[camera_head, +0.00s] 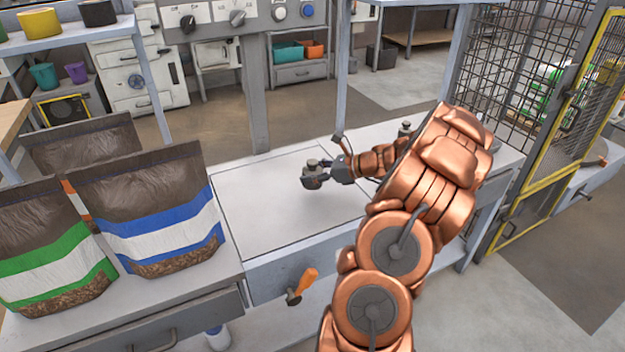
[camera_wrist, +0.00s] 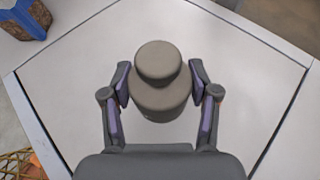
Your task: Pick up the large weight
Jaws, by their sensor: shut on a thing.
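The large weight is a grey metal cylinder with a round knob on top. It shows in the wrist view (camera_wrist: 160,95) between the two fingers, and in the head view (camera_head: 311,167) over the pale worktop panel (camera_head: 250,215). My gripper (camera_head: 318,178) is shut on it, with one finger pad on each side, as the wrist view (camera_wrist: 160,82) shows. The weight looks upright. I cannot tell for certain whether its base is clear of the panel. Another small grey piece (camera_head: 405,129) stands farther right, partly hidden by my arm.
Filled bags with blue (camera_head: 150,215) and green (camera_head: 50,255) stripes stand on the left of the bench. A mesh cage with a yellow-framed door (camera_head: 560,110) stands right. The panel around the weight is clear.

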